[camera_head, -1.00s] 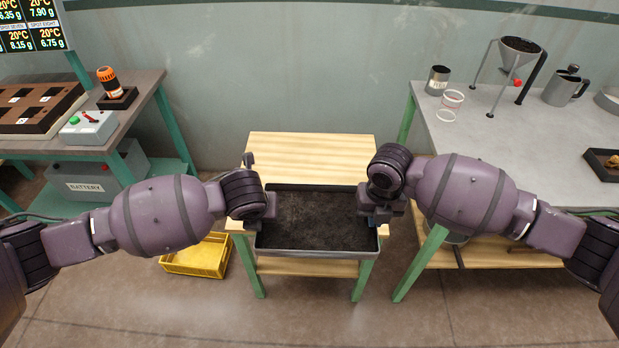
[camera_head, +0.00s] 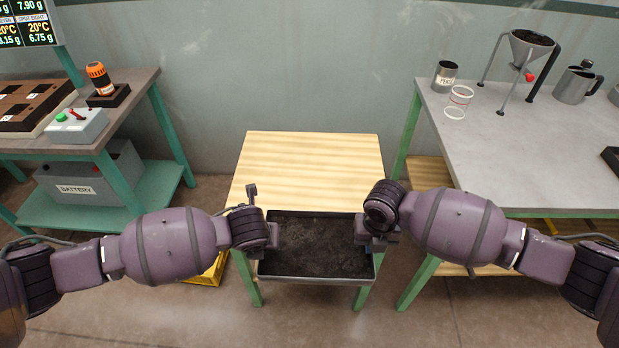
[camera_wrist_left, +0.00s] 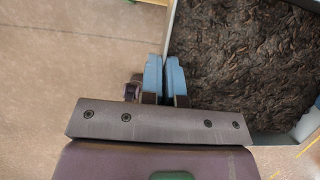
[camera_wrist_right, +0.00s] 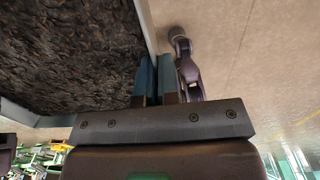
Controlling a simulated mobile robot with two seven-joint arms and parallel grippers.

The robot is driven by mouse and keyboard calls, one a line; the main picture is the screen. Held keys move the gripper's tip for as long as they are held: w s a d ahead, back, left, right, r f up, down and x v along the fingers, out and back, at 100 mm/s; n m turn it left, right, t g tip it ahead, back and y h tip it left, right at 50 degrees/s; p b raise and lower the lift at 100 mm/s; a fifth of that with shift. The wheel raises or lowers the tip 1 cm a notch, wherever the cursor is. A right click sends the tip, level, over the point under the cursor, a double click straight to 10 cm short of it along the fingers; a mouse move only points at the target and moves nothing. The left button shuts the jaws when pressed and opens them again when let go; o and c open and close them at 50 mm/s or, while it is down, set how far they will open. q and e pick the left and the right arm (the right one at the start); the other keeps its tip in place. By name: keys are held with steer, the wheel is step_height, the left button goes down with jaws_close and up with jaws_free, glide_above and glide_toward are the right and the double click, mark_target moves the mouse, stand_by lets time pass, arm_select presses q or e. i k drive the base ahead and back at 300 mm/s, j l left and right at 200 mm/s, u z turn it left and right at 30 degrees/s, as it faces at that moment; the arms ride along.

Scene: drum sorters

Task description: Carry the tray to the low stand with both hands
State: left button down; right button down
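The tray (camera_head: 318,279) is dark grey, full of dark brown loose material, and level between my two arms. It overlaps the front part of the low stand (camera_head: 310,160), which has a pale wooden top and green legs. I cannot tell whether the tray touches the stand. My left gripper (camera_wrist_left: 164,78) is shut on the tray's left rim. My right gripper (camera_wrist_right: 156,75) is shut on the tray's right rim. In the head view the fingers are hidden behind the wrists. The rear part of the stand's top is bare.
A grey table (camera_head: 520,150) stands at the right with a funnel stand (camera_head: 530,50), a can and a jug. A bench (camera_head: 130,95) at the left carries a control box (camera_head: 78,126). A yellow crate (camera_head: 210,272) lies on the floor, partly hidden by my left arm.

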mark_target(319, 177)
steer(key=i, duration=1)
